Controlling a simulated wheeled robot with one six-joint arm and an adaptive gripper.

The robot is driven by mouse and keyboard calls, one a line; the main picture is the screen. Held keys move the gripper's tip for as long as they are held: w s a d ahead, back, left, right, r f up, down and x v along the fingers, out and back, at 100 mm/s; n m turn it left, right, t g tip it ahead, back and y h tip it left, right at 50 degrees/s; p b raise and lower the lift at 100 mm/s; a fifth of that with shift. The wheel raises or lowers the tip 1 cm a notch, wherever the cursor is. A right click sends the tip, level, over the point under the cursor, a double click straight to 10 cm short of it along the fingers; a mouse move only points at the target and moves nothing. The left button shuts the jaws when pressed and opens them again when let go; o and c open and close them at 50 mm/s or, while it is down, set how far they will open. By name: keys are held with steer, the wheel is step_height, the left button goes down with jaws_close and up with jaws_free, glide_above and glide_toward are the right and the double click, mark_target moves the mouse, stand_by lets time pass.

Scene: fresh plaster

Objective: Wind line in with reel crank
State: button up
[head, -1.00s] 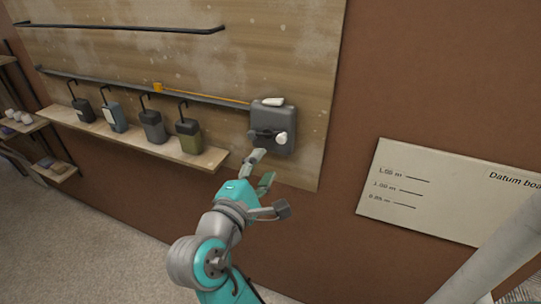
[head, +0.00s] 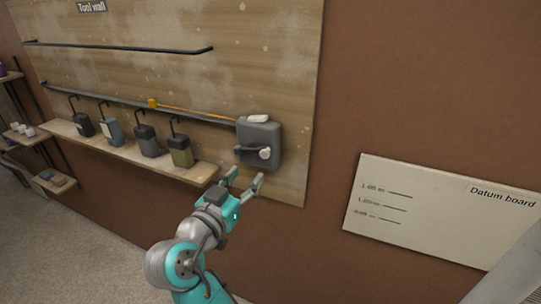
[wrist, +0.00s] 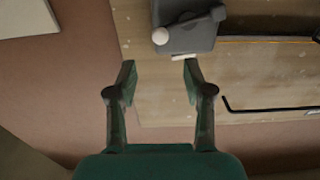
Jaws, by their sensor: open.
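The grey reel box (head: 261,138) is fixed on the wooden tool wall, with a dark crank arm (head: 248,150) and a pale round knob (head: 265,153) on its front. An orange line (head: 195,111) runs left from the reel along the rail to a small orange piece (head: 152,103). My gripper (head: 246,180) is open and empty, just below the reel and apart from it. In the wrist view the reel (wrist: 186,38) and the white knob (wrist: 160,36) lie ahead of my open fingers (wrist: 158,82).
Several hooked containers (head: 146,140) stand on a wooden shelf (head: 125,150) left of the reel. A black rail (head: 120,45) crosses the tool wall above. A datum board (head: 440,212) is on the brown wall at right, with bare wall between.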

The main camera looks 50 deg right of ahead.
mark_target(264, 155)
steer(key=w+d+m, duration=0.1)
steer(key=d, duration=0.2)
steer(key=w+d+m, duration=0.1)
steer(key=d, duration=0.3)
steer(key=w+d+m, duration=0.1)
steer(key=d, duration=0.2)
steer(key=shift+w+d+m, duration=0.15)
steer(key=shift+w+m, duration=0.15)
steer(key=shift+w, duration=0.1)
jaws_close()
